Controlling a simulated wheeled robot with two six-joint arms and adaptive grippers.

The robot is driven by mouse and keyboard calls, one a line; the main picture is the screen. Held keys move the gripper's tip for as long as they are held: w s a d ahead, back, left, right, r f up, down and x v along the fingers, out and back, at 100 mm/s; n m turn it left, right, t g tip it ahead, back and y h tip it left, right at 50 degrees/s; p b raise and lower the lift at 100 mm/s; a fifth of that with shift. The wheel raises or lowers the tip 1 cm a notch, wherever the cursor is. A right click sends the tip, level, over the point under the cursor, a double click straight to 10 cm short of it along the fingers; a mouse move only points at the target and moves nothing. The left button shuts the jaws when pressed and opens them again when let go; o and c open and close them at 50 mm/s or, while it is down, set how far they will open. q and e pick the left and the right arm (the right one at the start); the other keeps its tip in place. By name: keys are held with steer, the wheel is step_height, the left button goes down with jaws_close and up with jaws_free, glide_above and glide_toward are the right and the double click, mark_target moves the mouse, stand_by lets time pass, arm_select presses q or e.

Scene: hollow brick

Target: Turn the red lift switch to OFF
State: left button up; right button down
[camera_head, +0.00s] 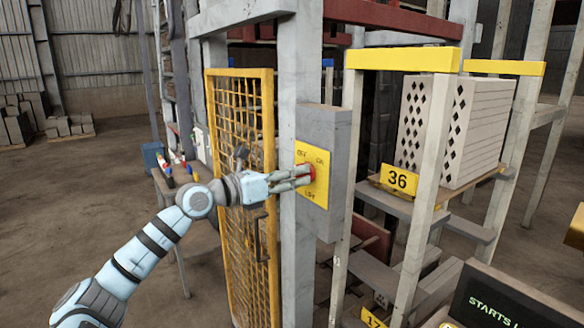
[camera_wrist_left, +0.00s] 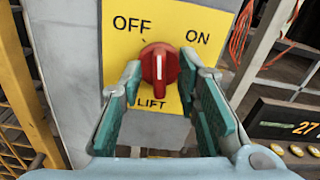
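The red lift switch (camera_wrist_left: 158,68) is a round knob with a raised grip and a white line on a yellow plate (camera_wrist_left: 207,18). The plate reads OFF at upper left, ON at upper right and LIFT below. The white line stands about upright, between the two words. In the head view the switch (camera_head: 311,173) is partly behind my fingers. My left gripper (camera_wrist_left: 162,62) is open, with one green-padded finger on each side of the knob. Whether the fingertips touch it is unclear. It also shows in the head view (camera_head: 302,176). My right gripper is not in view.
The plate sits on a grey box (camera_head: 329,125) on a post. A yellow mesh gate (camera_head: 243,110) stands left of it. A dark display (camera_head: 500,300) is at lower right.

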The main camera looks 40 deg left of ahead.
arm_select(q)
jaws_close()
stand_by(0.3)
steer(key=shift+a+n+p, duration=0.1)
steer(key=shift+n+p, duration=3.35)
steer(key=shift+n, duration=0.05)
jaws_free()
